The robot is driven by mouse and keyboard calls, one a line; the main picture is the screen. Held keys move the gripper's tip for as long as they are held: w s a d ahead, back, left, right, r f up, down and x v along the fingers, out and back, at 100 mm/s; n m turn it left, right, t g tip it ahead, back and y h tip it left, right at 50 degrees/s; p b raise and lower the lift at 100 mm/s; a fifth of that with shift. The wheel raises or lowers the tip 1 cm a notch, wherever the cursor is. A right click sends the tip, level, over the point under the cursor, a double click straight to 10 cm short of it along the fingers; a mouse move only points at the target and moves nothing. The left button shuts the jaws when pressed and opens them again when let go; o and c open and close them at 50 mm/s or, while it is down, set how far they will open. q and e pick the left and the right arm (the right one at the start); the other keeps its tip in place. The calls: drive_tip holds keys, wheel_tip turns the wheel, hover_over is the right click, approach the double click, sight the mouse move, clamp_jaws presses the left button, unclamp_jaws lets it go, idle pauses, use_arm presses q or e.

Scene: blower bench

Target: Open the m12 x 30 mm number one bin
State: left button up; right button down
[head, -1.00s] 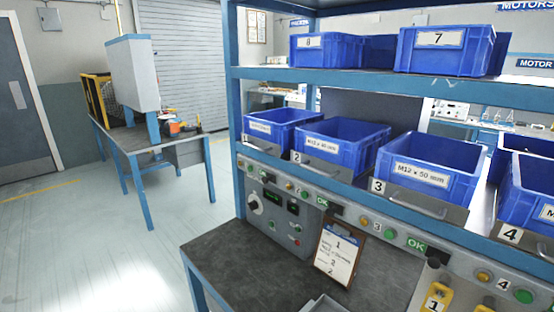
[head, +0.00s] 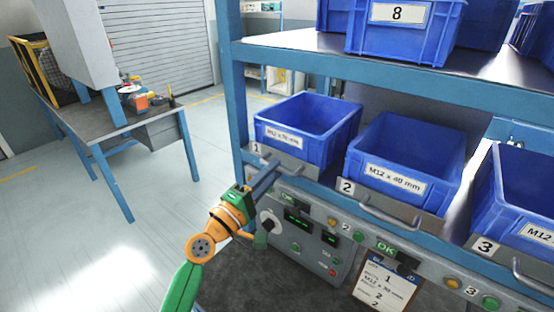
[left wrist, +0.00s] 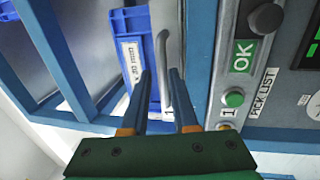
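The number one bin (head: 305,122) is blue, with a white label that appears to read M12 x 30 mm, and sits at the left end of the lower shelf. It appears pushed in, above a grey front plate marked 1 (head: 256,149) with a metal handle. My left gripper (head: 272,170) is at this handle, its fingers covering part of it. In the left wrist view the left gripper (left wrist: 160,75) is open, with the handle (left wrist: 164,48) showing between its fingertips, closer to the right finger. Contact cannot be told. My right gripper is out of view.
Bin 2 (head: 405,162) and bin 3 (head: 520,200) stand to the right. Bin 8 (head: 400,40) is on the shelf above. A control panel (head: 300,228) with knob and buttons lies below the handle. A clipboard (head: 386,285) hangs there. Open floor lies left.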

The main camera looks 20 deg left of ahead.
use_arm(q)
drive_tip(key=shift+x, duration=1.1)
drive_tip(key=shift+w+a+f, duration=0.25)
drive_tip(key=shift+w+f, duration=0.05)
drive_tip(key=shift+s, duration=0.1)
clamp_jaws()
